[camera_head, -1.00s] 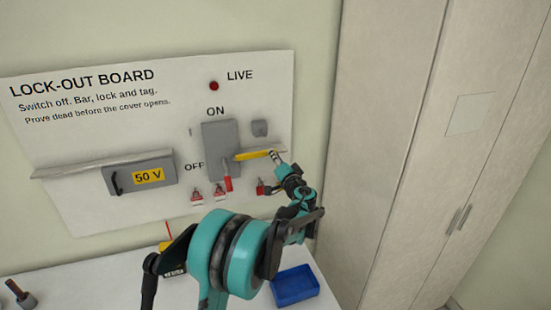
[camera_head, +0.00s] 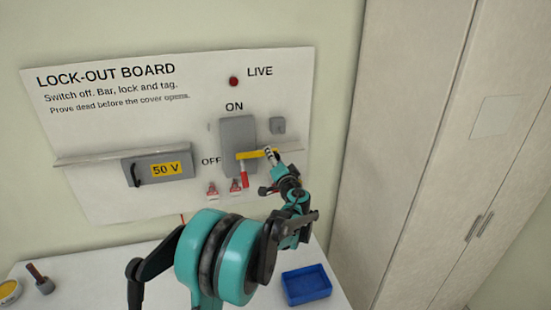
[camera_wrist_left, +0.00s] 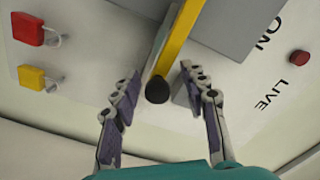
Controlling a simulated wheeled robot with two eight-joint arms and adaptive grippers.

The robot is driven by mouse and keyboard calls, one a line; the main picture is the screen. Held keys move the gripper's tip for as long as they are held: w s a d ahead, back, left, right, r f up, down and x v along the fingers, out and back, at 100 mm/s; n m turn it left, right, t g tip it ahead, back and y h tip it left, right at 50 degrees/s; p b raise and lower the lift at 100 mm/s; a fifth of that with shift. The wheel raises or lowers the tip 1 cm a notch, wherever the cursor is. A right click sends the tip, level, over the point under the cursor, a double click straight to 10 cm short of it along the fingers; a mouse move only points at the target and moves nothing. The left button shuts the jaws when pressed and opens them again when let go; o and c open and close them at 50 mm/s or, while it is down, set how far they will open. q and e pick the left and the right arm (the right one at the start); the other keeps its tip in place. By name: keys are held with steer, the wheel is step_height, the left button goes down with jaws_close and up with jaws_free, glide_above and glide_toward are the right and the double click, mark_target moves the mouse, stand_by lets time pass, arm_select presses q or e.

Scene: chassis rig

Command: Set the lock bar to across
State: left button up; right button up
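The yellow lock bar (camera_head: 250,155) lies level on the board, its left end over the lower part of the grey switch box (camera_head: 238,132). A red lever (camera_head: 244,180) hangs down below the box, under the bar's left end. My left gripper (camera_head: 270,154) is at the bar's right end. In the left wrist view the bar (camera_wrist_left: 176,40) ends in a black knob (camera_wrist_left: 157,90) between the two spread fingers of my gripper (camera_wrist_left: 160,88). The fingers do not visibly close on it. My right gripper is out of view.
A 50 V cover (camera_head: 150,177) is at left. A blue tray (camera_head: 306,284) sits on the white table. A tall cabinet (camera_head: 410,150) stands at right.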

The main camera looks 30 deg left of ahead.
arm_select(q)
steer(key=shift+d, duration=0.2)
steer(key=shift+s+d, duration=0.1)
steer(key=shift+d, duration=0.15)
steer(key=v, duration=1.1)
steer(key=shift+s, duration=0.25)
